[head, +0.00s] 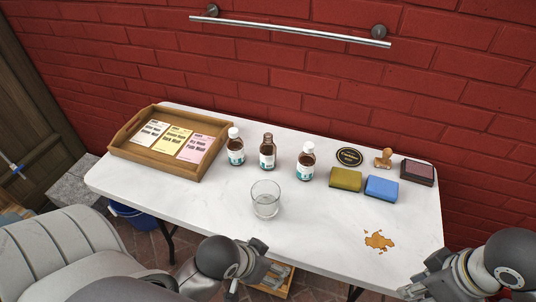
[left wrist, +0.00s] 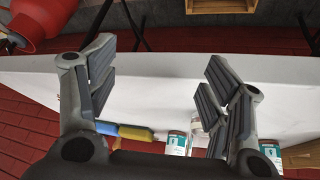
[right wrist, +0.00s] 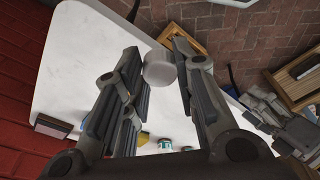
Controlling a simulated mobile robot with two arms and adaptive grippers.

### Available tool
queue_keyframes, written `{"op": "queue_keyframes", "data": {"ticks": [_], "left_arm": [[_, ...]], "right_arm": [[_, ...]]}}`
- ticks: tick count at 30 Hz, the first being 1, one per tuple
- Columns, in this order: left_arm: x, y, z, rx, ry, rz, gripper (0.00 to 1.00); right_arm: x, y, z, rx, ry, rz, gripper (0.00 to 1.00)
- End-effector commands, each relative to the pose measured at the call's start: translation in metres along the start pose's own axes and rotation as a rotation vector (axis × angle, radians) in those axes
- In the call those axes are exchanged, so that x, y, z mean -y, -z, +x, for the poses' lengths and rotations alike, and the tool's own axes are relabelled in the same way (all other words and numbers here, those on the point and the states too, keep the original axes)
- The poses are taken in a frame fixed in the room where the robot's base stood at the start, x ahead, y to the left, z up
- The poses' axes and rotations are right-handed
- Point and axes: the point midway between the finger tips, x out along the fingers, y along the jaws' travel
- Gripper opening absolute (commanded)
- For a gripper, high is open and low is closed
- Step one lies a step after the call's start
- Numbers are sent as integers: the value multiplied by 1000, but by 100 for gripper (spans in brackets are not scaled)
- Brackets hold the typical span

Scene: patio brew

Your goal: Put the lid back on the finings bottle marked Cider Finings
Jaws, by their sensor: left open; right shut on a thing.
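Three brown bottles stand upright on the white table (head: 140,187). The middle bottle (head: 268,155) has a bare brown neck with no lid. The left bottle (head: 236,152) and the right bottle (head: 306,165) wear white lids. Their labels are too small to read. My right gripper (head: 412,290) is at the table's front right corner. In the right wrist view it is shut on a white lid (right wrist: 160,70), held between its fingertips. My left gripper (head: 276,268) is open and empty at the table's front edge; its spread fingers show in the left wrist view (left wrist: 162,80).
A glass (head: 265,200) stands in front of the bottles. A wooden tray (head: 125,150) with three packets is at left. A yellow sponge (head: 346,179), blue sponge (head: 381,188), round coaster (head: 349,157), stamp (head: 383,158) and ink pad (head: 417,172) are right. An orange-brown spill (head: 378,240) lies front right.

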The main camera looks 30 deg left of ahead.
Motion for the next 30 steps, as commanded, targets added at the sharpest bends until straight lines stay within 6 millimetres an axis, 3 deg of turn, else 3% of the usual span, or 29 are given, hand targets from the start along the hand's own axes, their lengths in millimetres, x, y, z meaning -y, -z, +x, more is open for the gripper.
{"op": "queue_keyframes", "data": {"ticks": [8,12,15,20,24,30], "left_arm": [[-57,117,-3,-387,-309,-246,72],[-77,186,-28,-608,-521,-450,72],[-79,231,-53,-757,-678,-617,72],[-60,290,-96,-970,-925,-915,72],[-24,325,-127,-1131,-1133,-1204,72],[43,348,-146,-1328,-1388,-1658,72]], "right_arm": [[0,0,0,-1,1,-8,19],[0,0,0,-1,0,-9,19],[0,0,0,-1,1,-9,19],[0,0,0,-1,1,-10,19],[0,0,1,-1,1,-10,19],[0,0,1,-1,1,-12,19]]}}
